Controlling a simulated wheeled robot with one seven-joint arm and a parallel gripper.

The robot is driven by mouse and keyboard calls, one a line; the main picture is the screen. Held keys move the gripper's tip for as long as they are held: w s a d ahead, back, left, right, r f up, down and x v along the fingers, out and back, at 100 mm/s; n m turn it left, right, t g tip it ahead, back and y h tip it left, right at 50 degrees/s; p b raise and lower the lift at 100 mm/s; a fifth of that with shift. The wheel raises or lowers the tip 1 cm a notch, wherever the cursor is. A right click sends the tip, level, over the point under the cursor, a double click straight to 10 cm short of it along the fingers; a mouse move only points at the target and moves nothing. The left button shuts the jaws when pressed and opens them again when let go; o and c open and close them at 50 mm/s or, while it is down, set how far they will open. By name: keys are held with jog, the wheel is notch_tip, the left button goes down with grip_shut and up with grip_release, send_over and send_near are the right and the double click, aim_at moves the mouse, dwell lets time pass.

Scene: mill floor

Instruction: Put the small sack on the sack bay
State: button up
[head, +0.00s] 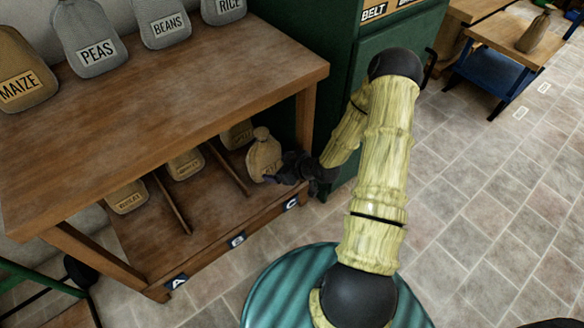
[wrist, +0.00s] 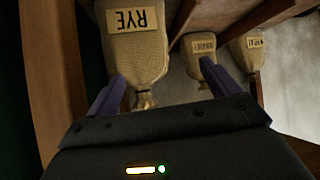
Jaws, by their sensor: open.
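A small tan sack (head: 264,155) with a tied neck stands in bay C, the right compartment of the low wooden shelf (head: 205,220). My gripper (head: 280,167) is right beside it. In the wrist view my gripper (wrist: 163,75) is open, and a tan sack labelled RYE (wrist: 135,50) appears upside down, largely between the two fingers. Its tied neck points toward the palm. I cannot tell whether the fingers touch it. Bays A, B and C carry blue tags along the front edge; none visibly reads "sack bay".
More labelled sacks sit in bay A (head: 127,199), bay B (head: 185,164) and at the back of bay C (head: 237,134). Low dividers separate the bays; the tabletop (head: 150,105) overhangs them. A green cabinet (head: 350,130) stands at right. Another sack (head: 533,33) stands on a far bench.

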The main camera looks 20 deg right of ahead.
jog(key=s+a+r+m+g+h, duration=0.1)
jog(key=s+r+m+g+h, duration=0.1)
jog(key=s+r, duration=0.7)
jog(key=s+a+r+m+g+h, duration=0.1)
jog(key=s+r+m+g+h, duration=0.2)
jog(key=s+r, duration=0.6)
notch_tip(320, 180, up, 5)
jog(key=shift+a+f+m+g+h, duration=0.1)
jog(key=shift+a+m+g+h, duration=0.15)
jog(key=shift+m+g, duration=0.55)
jog(key=w+p+v, duration=0.3)
jog(key=p+v, duration=1.1)
jog(key=p, duration=0.1)
jog(key=w+r+p+v, duration=0.1)
jog(key=w+p+v, duration=0.2)
jog(key=p+v, duration=1.2)
jog(key=w+r+p+v, duration=0.1)
jog(key=w+p+v, duration=0.2)
jog(key=p+v, duration=1.2)
jog(key=shift+w+a, duration=0.1)
jog(key=shift+a, duration=0.05)
